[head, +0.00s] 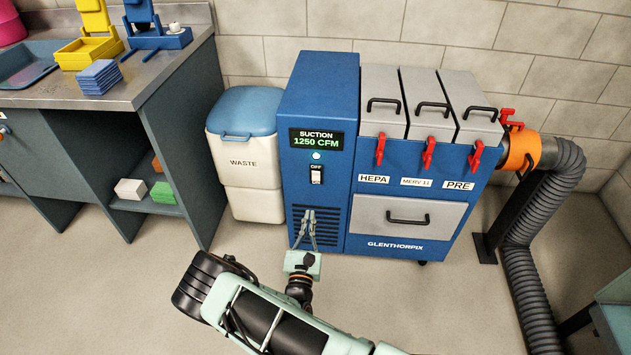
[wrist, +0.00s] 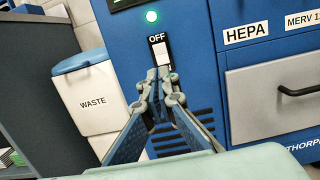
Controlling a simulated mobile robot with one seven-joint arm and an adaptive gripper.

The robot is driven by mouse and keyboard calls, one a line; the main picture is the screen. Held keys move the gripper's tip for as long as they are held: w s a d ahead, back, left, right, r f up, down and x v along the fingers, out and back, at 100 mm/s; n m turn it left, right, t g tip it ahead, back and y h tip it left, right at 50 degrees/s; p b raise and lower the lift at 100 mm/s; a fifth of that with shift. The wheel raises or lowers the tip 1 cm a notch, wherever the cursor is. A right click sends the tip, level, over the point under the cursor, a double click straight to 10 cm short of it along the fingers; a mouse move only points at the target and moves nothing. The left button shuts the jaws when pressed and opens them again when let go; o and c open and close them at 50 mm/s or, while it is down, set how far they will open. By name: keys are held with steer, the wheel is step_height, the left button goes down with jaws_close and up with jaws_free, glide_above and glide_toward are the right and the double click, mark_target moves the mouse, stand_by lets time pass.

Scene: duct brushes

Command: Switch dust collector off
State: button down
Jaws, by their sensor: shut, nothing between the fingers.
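The dust collector (head: 324,190) is a blue cabinet with a display (head: 317,139) reading "SUCTION 1250 CFM". A green light (head: 316,155) glows below the display; it also shows in the wrist view (wrist: 151,16). Under it is a white rocker switch (head: 316,175) with "OFF" marked above it. In the wrist view the switch (wrist: 160,49) stands just beyond my fingertips, which cover its lower end. My gripper (head: 309,213) is shut and empty, pointing up in front of the vent slots, below the switch in the head view. I cannot tell whether the fingertips (wrist: 161,74) touch the switch.
A white waste bin (head: 247,180) with a blue lid stands close left of the cabinet. A workbench (head: 150,75) is farther left. Filter boxes with red latches (head: 429,152) and a drawer (head: 407,217) are to the right. A grey hose (head: 525,240) runs down at far right.

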mark_target(316, 173)
steer(key=shift+w, duration=0.1)
steer(key=w+b, duration=0.1)
steer(key=w, duration=0.3)
steer(key=w+r, duration=0.1)
steer(key=w, duration=0.3)
steer(key=w+b, duration=0.1)
steer(key=w, duration=0.3)
steer(key=shift+w+d+r+b, duration=0.25)
steer(key=shift+w+b, duration=0.05)
steer(key=shift+b, duration=0.05)
steer(key=shift+w+r, duration=0.15)
steer(key=shift+w, duration=0.45)
steer(key=shift+w+r, duration=0.15)
steer(key=shift+w, duration=0.05)
steer(key=shift+w+r+p, duration=0.2)
steer(key=shift+r+p, duration=0.15)
steer(key=shift+p, duration=0.1)
steer(key=shift+f, duration=0.15)
